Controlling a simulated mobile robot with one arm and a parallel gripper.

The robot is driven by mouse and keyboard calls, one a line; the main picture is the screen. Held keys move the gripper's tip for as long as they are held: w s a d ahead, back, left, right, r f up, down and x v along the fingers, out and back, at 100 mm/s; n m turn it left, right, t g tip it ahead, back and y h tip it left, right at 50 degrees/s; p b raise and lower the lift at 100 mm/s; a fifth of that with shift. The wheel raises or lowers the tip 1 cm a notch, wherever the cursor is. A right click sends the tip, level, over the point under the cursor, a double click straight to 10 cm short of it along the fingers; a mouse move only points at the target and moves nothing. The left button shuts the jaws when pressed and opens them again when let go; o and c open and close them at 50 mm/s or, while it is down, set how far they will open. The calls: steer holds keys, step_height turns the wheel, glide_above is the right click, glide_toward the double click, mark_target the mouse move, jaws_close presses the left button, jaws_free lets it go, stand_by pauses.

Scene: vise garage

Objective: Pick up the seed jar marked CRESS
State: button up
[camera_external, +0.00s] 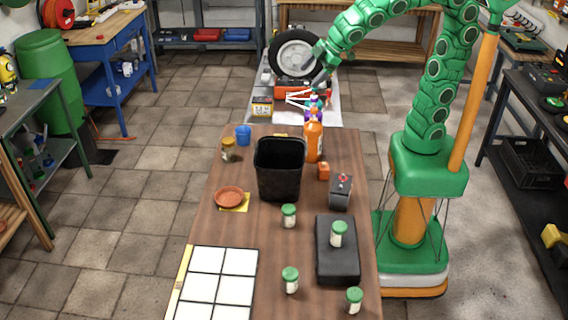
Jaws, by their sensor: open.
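Several white jars with green lids stand on the brown table (225,225). One jar (289,216) is in front of the black bin, and one jar (338,234) stands on a black case (337,262). Another jar (290,280) is left of the case's front end, and one jar (354,300) is at the front right. Their labels are too small to read, so I cannot tell which is marked CRESS. My gripper (318,85) is open, beyond the table's far end and well away from these jars. Its fingers are small and hard to make out.
A tall black bin (279,180) and an orange bottle (313,142) rise from the table. A black box (341,192), terracotta saucer (228,196), blue cup (243,135), brown jar (228,151) and white-tiled panel (220,288) are also there. A tyre (296,53) stands behind.

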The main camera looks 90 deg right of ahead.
steer(key=w+a+n+t, duration=0.2)
steer(key=w+a+n, duration=0.4)
steer(key=a, duration=0.6)
steer(key=n+t+h, duration=0.1)
steer(key=n+h, duration=0.1)
steer(key=n, duration=0.9)
glide_above(292, 209)
step_height(292, 209, down, 16)
steer(key=shift+s+a+f+n+t+h, duration=0.25)
steer(key=shift+s+f+n+t, duration=0.4)
steer(key=shift+f+n, duration=1.5)
steer(key=shift+s+a+f+n+t+h, duration=0.1)
steer(key=shift+s+f+n+t+h, duration=0.45)
steer(key=shift+f, duration=3.05)
steer(key=shift+s+a+f+n+t+h, duration=0.1)
steer(key=shift+s+a+f+n+t, duration=0.15)
steer(key=shift+s+f+n, duration=1.85)
steer(key=shift+m, duration=0.6)
steer(key=shift+a+f+x, duration=0.1)
steer(key=shift+a+x, duration=0.05)
steer(key=shift+x, duration=1.7)
steer(key=shift+a+f+x, duration=0.15)
steer(key=shift+x, duration=1.7)
steer(key=shift+c, duration=0.3)
steer(key=c, duration=1.1)
